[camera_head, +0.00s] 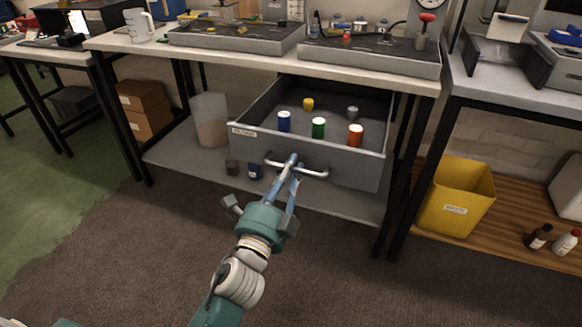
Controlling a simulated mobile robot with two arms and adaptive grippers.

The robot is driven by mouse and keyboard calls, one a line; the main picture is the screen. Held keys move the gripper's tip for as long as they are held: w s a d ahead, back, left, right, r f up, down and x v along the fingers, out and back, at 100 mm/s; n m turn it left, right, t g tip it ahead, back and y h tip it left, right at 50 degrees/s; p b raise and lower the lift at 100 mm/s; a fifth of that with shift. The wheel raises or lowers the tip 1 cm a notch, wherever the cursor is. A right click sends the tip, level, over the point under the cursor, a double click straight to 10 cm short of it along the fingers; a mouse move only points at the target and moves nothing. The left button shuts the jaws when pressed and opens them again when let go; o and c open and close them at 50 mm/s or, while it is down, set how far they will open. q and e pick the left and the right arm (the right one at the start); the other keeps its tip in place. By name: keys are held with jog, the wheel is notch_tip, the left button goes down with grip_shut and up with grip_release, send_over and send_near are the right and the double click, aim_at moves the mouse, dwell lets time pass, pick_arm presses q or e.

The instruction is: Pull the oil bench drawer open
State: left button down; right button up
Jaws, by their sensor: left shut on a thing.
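The grey drawer (345,163) under the bench top (270,57) stands pulled out, with its inside in view. It holds a blue can (284,122), a green can (318,128), an orange-red can (355,135), a small yellow item (308,104) and a small grey item (352,113). My left gripper (291,165) is at the middle of the drawer's bar handle (315,174), with its fingers closed around it. My right gripper is not in view.
A yellow bin (458,196) stands right of the bench legs. A translucent container (210,120) and small cans (254,171) sit on the lower shelf (180,152). Grey trays (236,38) lie on the bench top. The carpet (120,240) in front is clear.

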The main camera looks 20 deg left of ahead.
pick_arm(q)
jog(key=shift+s+r, duration=0.15)
jog(key=shift+s, duration=0.25)
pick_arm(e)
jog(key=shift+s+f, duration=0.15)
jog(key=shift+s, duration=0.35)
pick_arm(q)
jog(key=c, duration=1.8)
grip_release()
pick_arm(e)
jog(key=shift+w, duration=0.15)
pick_arm(q)
jog(key=s+f, duration=0.1)
jog(key=s, duration=0.6)
jog(key=shift+s+a+f, duration=0.15)
jog(key=shift+s+f, duration=0.05)
jog(key=shift+f, duration=0.05)
